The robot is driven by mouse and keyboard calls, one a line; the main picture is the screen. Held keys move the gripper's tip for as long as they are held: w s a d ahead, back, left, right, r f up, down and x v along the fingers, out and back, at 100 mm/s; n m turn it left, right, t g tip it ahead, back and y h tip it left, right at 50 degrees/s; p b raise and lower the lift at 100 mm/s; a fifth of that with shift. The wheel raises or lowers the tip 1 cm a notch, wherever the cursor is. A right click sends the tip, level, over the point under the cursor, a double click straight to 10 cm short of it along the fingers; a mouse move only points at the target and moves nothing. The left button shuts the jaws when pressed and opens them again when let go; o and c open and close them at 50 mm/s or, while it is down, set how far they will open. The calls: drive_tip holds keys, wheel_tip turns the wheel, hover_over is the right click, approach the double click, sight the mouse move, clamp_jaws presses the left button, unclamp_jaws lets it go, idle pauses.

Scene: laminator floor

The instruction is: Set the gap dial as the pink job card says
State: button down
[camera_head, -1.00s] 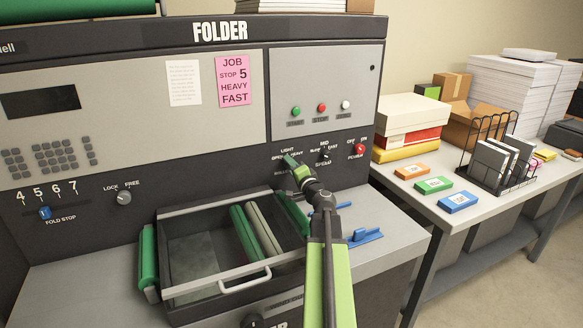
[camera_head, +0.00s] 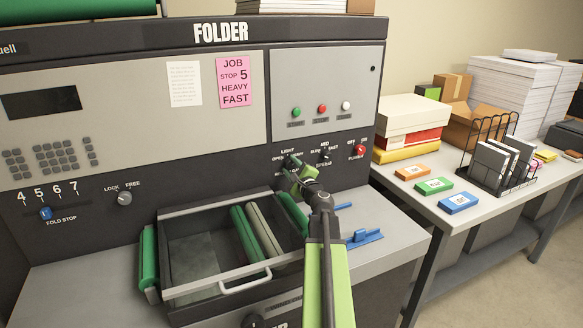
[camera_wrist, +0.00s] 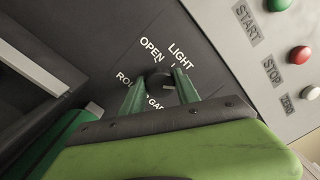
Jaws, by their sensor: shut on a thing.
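The pink job card (camera_head: 234,83) on the folder's front reads JOB, STOP 5, HEAVY, FAST. The gap dial (camera_wrist: 160,85) is a dark round knob on the dark panel strip. OPEN and LIGHT are readable beside it in the wrist view; other lettering is partly covered by my fingers. A pale mark on the dial's face points to the right in that view. My gripper (camera_wrist: 160,94) has its green fingers on either side of the dial, shut on it.
The speed dial (camera_head: 325,155) and red power switch (camera_head: 360,150) are just right of my gripper. The blue fold stop slider (camera_head: 46,213) and lock knob (camera_head: 124,198) are at left. An open roller tray (camera_head: 215,290) lies below. Green, red and white buttons sit above.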

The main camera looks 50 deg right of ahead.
drive_tip(key=shift+m, duration=0.7)
drive_tip(key=c, duration=0.9)
unclamp_jaws()
